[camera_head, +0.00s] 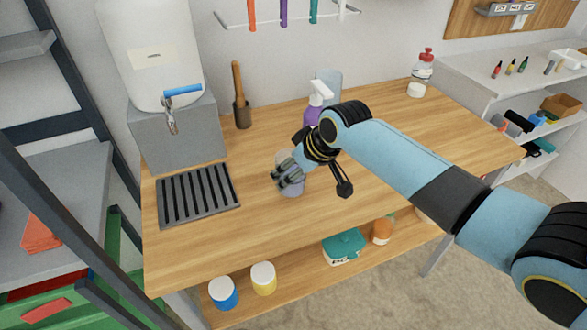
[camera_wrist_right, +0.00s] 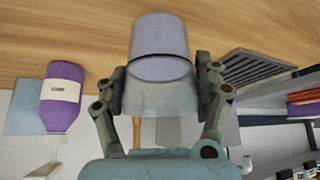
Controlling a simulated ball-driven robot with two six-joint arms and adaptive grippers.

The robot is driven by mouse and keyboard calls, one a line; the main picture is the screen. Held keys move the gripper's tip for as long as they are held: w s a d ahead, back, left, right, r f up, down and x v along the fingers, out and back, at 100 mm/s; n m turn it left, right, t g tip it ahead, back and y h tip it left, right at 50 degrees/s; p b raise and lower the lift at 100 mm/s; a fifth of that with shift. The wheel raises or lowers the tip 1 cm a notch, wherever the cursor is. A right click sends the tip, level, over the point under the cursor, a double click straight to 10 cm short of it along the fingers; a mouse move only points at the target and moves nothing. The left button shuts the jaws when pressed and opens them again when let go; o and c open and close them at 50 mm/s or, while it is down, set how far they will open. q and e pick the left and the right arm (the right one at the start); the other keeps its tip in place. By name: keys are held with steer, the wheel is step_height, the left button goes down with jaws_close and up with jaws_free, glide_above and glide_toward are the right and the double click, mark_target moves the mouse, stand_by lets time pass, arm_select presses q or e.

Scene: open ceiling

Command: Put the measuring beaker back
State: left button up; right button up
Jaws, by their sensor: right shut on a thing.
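My right gripper (camera_head: 287,178) is shut on the measuring beaker (camera_head: 292,190), a translucent, pale violet-grey cup. The fingers cover much of it in the head view. In the right wrist view, the gripper's two fingers (camera_wrist_right: 163,88) press on opposite sides of the beaker (camera_wrist_right: 160,38). The beaker is over the wooden worktop (camera_head: 220,245), right of the slotted drip tray (camera_head: 199,195). I cannot tell whether its base touches the wood. My left gripper is not in view.
A white tank with a blue-handled tap (camera_head: 182,90) stands behind the drip tray. The front worktop is clear.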

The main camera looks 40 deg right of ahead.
steer(key=shift+f, duration=0.25)
steer(key=o, duration=1.5)
steer(key=v, duration=1.2)
steer(key=shift+r, duration=0.1)
